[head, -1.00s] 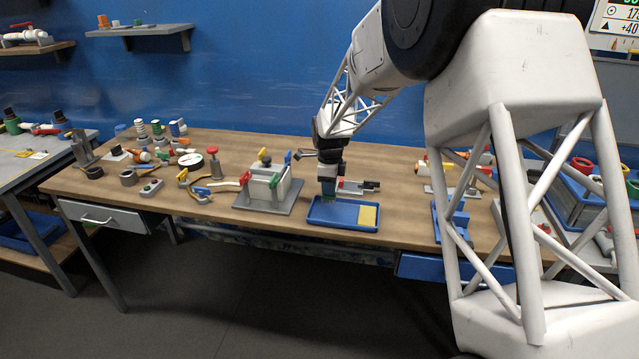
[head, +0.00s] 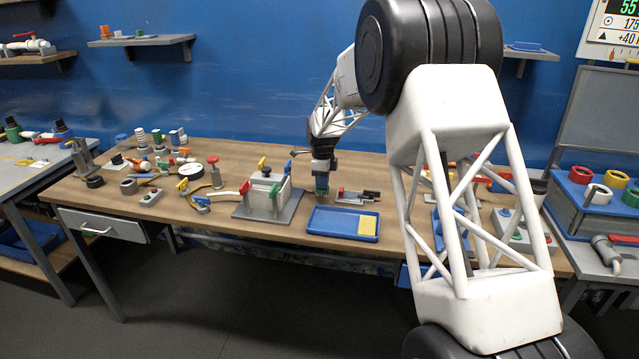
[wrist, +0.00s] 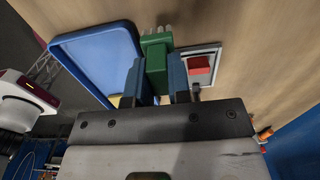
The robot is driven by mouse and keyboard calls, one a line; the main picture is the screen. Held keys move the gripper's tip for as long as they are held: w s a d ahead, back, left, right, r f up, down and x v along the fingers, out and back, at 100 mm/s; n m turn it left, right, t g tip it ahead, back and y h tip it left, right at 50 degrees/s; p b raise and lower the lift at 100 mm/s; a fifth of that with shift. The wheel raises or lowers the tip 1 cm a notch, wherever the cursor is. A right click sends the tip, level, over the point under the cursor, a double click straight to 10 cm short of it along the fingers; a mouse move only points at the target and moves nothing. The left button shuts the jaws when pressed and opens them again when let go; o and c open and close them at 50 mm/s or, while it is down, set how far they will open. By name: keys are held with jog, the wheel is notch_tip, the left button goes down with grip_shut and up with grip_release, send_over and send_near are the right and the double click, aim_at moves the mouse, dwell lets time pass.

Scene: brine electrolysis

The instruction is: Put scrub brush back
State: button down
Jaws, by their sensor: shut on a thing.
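My gripper (head: 321,182) is over the workbench, just behind the left part of the blue tray (head: 313,228) in the head view. The wrist view shows its blue fingers (wrist: 154,84) shut on a green scrub brush (wrist: 156,52) with pale bristles at its far end. The brush shows only as a small green patch in the head view (head: 321,191). In the wrist view it is beside the tray (wrist: 66,47), overlapping its edge; its exact height is unclear. A yellow block (head: 367,226) lies in the tray's right end.
A grey fixture with a red part (head: 345,195) sits behind the tray; in the wrist view the red part (wrist: 199,68) is close right of the brush. The electrolysis cell on its grey plate (head: 285,209) stands left of the tray. Several fittings crowd the bench's left.

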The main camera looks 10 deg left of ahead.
jog(key=shift+w+a+f, duration=0.1)
jog(key=shift+w+a, duration=0.25)
jog(key=shift+w, duration=0.45)
jog(key=shift+w+a+f, duration=0.1)
jog(key=shift+w+a, duration=0.2)
jog(key=shift+w, duration=0.55)
jog(key=shift+w+a, duration=0.35)
jog(key=shift+w, duration=0.45)
jog(key=shift+f, duration=1.8)
jog(key=shift+f, duration=0.15)
jog(key=c, duration=1.1)
grip_release()
jog(key=shift+o, duration=0.2)
notch_tip(320, 180, up, 12)
jog(key=shift+r, duration=0.2)
